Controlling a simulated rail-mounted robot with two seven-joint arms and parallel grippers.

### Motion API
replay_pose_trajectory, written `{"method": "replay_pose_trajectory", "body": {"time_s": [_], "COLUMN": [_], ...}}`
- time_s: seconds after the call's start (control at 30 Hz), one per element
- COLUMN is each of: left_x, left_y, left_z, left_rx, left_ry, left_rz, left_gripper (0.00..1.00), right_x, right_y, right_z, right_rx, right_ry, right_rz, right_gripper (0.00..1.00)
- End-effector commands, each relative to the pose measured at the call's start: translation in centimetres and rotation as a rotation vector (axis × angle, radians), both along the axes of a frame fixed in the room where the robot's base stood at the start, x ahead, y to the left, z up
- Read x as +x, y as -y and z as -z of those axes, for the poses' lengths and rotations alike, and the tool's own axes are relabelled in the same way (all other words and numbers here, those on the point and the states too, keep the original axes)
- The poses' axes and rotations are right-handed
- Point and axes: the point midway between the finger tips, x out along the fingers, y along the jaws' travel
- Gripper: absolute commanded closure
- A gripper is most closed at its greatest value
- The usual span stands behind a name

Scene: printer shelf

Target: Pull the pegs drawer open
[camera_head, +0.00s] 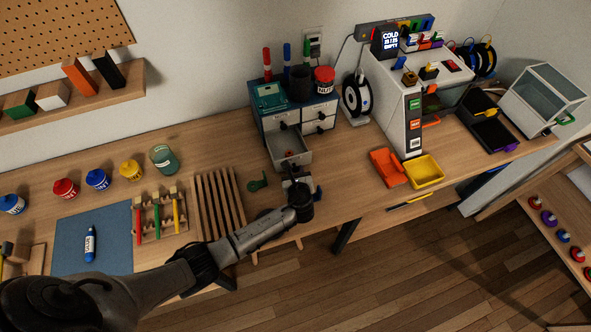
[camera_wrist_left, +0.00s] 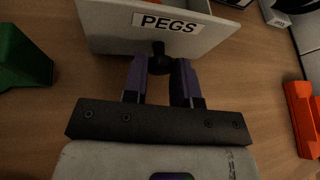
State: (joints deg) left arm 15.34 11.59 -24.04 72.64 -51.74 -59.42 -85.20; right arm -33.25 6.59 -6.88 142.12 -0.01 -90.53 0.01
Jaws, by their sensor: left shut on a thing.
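The pegs drawer (camera_head: 290,150) is pulled out from the small drawer cabinet (camera_head: 265,122), and something small and reddish lies inside it. In the left wrist view its grey-white front (camera_wrist_left: 205,32) carries a PEGS label and a dark round knob (camera_wrist_left: 160,60). My left gripper (camera_wrist_left: 161,82) is shut on that knob, one finger on each side. In the head view my left gripper (camera_head: 296,185) is just in front of the drawer, and it partly hides the drawer's front. My right gripper is not in view.
A green object (camera_head: 258,181) lies on the table left of my gripper, beside a slatted wooden rack (camera_head: 217,190). An orange tray (camera_head: 387,166) and a yellow tray (camera_head: 424,171) lie to the right. The table's front edge is close below my gripper.

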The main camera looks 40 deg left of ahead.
Motion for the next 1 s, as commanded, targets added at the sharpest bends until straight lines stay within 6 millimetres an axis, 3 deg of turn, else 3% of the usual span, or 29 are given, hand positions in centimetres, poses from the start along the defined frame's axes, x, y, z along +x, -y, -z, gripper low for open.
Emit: {"method": "replay_pose_trajectory", "body": {"time_s": [0.27,0.63,1.0], "left_x": [0.0,-0.6,-5.4], "left_y": [-0.1,0.5,4.7], "left_z": [0.0,-0.4,-3.0], "left_rx": [0.001,0.000,-0.002], "left_ry": [0.001,0.001,-0.001], "left_rz": [0.000,0.002,0.002], "left_gripper": [0.49,0.48,0.48], "right_x": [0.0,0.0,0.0], "right_y": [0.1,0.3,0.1], "right_z": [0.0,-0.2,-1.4], "right_rx": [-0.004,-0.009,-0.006], "right_ry": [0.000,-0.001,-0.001], "right_rz": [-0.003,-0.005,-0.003], "right_gripper": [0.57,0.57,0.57]}}
